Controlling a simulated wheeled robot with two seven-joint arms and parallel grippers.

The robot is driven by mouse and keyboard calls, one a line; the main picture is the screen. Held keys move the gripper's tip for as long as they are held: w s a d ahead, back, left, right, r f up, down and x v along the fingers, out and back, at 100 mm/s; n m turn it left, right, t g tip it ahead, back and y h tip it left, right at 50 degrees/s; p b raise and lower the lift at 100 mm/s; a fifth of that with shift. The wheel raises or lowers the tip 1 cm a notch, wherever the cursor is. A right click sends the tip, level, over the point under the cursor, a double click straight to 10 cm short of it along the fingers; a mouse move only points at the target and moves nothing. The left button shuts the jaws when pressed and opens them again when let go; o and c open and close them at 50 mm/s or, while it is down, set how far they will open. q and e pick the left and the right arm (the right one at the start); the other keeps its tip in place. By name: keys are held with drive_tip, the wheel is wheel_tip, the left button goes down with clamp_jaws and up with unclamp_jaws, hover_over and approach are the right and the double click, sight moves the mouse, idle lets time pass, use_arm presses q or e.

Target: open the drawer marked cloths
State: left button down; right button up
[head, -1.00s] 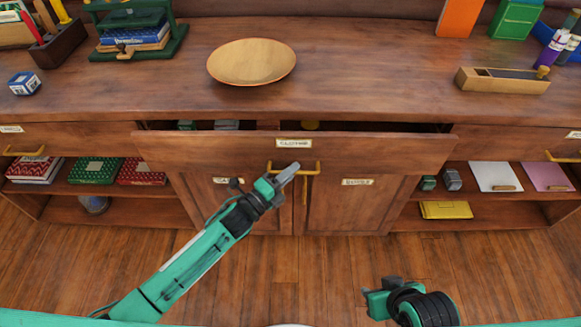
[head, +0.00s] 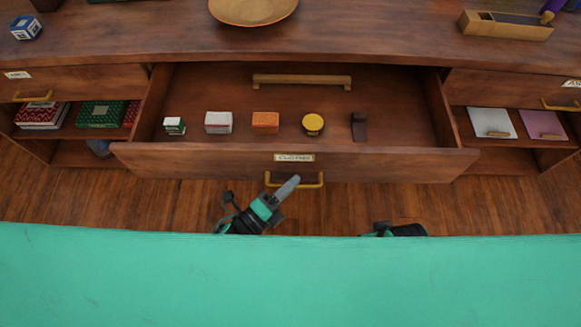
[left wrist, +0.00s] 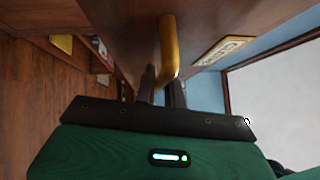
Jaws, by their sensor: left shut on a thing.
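The drawer marked cloths (head: 200,160) stands well out from the bookcase in the head view, its inside open to view. Its label (head: 294,157) is on the front, above a brass handle (head: 312,186). The handle also shows in the left wrist view (left wrist: 168,45). My left gripper (head: 284,188) is shut on the left part of the handle; in the left wrist view its fingers (left wrist: 163,88) sit on either side of the bar. My right gripper (head: 380,230) shows only in part, low in the head view, away from the drawer; its fingers are hidden.
A wooden plate (head: 253,10) stands on the top. Shelves flank the drawer.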

use_arm(q)
drive_tip(key=shift+s, duration=0.45)
use_arm(e)
drive_tip(key=shift+f, duration=0.15)
use_arm(q)
drive_tip(key=c, duration=1.5)
unclamp_jaws()
